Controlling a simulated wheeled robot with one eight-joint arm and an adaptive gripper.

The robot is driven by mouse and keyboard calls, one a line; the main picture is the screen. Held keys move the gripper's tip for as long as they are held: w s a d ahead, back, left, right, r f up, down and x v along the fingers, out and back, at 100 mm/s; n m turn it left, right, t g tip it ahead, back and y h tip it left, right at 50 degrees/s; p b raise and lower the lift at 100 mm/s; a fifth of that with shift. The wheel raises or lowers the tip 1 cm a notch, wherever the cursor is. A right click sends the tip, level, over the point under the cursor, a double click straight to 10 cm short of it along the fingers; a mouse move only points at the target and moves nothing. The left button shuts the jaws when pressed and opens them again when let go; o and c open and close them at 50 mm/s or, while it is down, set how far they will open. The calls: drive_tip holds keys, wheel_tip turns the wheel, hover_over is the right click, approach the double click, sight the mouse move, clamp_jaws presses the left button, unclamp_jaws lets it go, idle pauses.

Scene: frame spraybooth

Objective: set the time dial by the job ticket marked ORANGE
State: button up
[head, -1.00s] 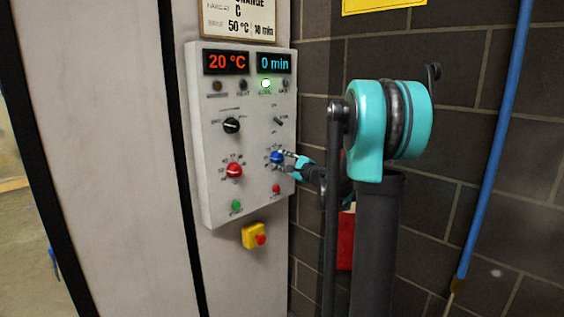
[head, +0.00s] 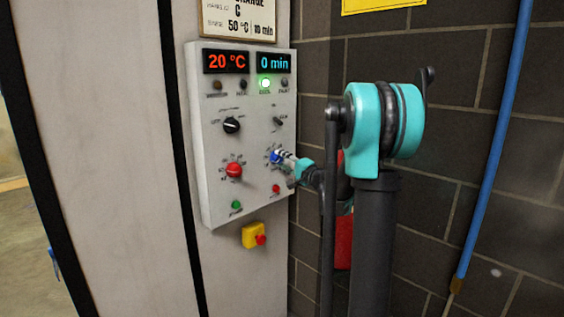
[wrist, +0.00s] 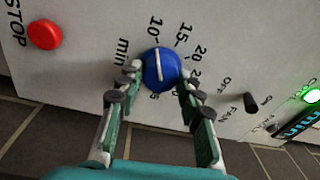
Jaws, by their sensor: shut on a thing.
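The blue time dial (head: 275,157) is on the right side of the grey control panel (head: 216,200). In the wrist view the dial (wrist: 161,68) has a white pointer line and a printed scale with "10", "15" and "20". My gripper (wrist: 160,80) has its fingertips on both sides of the dial and is shut on it; it also shows in the head view (head: 284,160). The blue display (head: 274,63) reads 0 min. The job ticket (head: 238,18) is cut off at the top; "50 °C | 10 min" is readable, with part of the word ORANGE above.
A red dial (head: 234,171) sits left of the blue one. The red STOP button (wrist: 45,35) is close to my gripper. A black selector (head: 231,125), a green button (head: 236,205) and a yellow emergency-stop box (head: 253,236) are also there. A brick wall (head: 460,150) stands to the right.

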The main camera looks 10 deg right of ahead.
idle(0.5)
drive_tip(key=o, duration=1.2)
drive_tip(key=shift+c, duration=0.2)
